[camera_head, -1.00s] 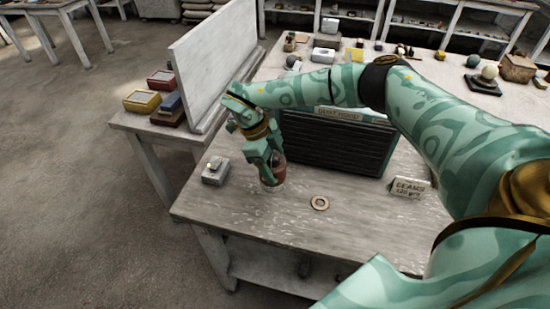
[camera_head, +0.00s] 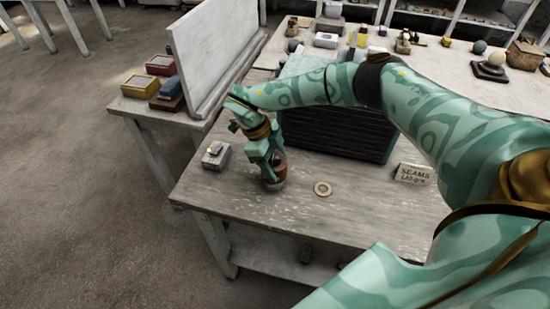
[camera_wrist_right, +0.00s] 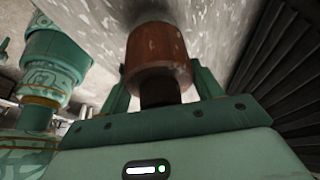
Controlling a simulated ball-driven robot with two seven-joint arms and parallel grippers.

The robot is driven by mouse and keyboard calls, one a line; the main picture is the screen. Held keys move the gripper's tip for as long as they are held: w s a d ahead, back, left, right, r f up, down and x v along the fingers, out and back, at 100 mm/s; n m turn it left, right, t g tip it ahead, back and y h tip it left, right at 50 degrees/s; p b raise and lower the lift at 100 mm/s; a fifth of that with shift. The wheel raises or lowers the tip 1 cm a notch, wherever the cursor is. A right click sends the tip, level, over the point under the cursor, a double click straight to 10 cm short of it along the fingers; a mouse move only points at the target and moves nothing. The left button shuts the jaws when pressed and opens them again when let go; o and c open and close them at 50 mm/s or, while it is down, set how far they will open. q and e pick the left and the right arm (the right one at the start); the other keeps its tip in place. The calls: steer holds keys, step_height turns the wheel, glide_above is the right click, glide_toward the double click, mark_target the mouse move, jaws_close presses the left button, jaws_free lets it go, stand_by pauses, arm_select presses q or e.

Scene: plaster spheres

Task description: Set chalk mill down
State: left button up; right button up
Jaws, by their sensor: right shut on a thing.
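The chalk mill (camera_head: 280,168) is a small reddish-brown cylinder near the front left of the worktable (camera_head: 330,215). In the right wrist view the mill (camera_wrist_right: 158,52) shows as a brown cylinder with a darker, narrower part between my fingers. My right gripper (camera_head: 272,172) is shut on the mill from above. The mill's lower end is at or very close to the tabletop; I cannot tell whether it touches. My left gripper is not in view.
A dark slatted hood (camera_head: 335,135) stands behind. A "SEAMS" sign (camera_head: 414,174) is at right. A pale upright panel (camera_head: 215,55) borders the left. The front tabletop is mostly clear.

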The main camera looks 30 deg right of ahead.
steer(key=shift+r+p, duration=0.1)
steer(key=shift+p, duration=0.45)
stand_by(0.9)
steer(key=shift+f+b, duration=0.35)
steer(key=shift+f, duration=0.4)
stand_by(0.5)
steer(key=o, duration=1.2)
steer(key=shift+o, duration=0.2)
steer(key=shift+r+p, duration=1.85)
steer(key=shift+r, duration=0.25)
steer(key=shift+f, duration=0.1)
